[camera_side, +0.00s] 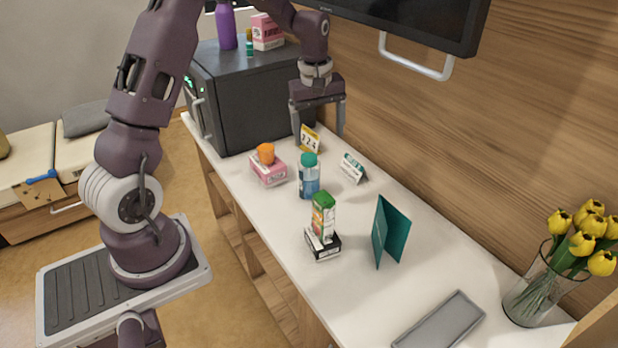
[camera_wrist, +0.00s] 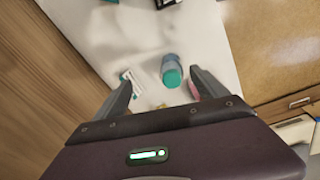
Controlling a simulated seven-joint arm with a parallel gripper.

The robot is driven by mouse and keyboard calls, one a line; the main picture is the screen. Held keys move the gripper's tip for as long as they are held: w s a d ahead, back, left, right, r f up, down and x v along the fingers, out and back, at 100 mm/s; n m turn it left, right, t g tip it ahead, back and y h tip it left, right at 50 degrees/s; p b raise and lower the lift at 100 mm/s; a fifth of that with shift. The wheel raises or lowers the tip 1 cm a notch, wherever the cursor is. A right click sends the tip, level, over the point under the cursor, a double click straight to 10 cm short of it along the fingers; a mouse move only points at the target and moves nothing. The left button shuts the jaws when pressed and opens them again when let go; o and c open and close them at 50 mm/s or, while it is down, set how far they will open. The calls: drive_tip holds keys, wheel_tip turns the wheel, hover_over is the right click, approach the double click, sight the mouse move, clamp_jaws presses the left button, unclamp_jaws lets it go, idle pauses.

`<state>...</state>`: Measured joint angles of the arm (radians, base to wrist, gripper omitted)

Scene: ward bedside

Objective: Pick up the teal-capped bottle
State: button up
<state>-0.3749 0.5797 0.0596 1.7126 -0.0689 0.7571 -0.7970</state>
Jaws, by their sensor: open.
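The teal-capped bottle (camera_side: 309,178) stands upright on the white counter, with a clear blue body and a teal cap. In the wrist view the bottle (camera_wrist: 171,70) shows between the open fingers, farther out than their tips. My gripper (camera_side: 319,134) is open and empty, above the counter and behind the bottle in the side view. It also shows at the bottom of the wrist view (camera_wrist: 158,82). Nothing touches the bottle that I can see.
A pink box (camera_side: 269,175) with an orange item on top stands left of the bottle.

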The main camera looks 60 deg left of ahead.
sight(311, 156)
drive_tip(key=a+f+n, duration=0.1)
drive_tip(key=f, duration=0.2)
drive_tip(key=a+f+n, duration=0.1)
drive_tip(key=a+f, duration=0.1)
drive_tip(key=f, duration=0.1)
drive_tip(key=w+a+f+n+g, duration=0.1)
drive_tip(key=a+f, duration=0.1)
drive_tip(key=f, duration=0.2)
drive_tip(key=shift+w+a+f, duration=0.1)
wheel_tip(311, 156, down, 7)
drive_tip(key=shift+a, duration=0.15)
drive_tip(key=c, duration=1.8)
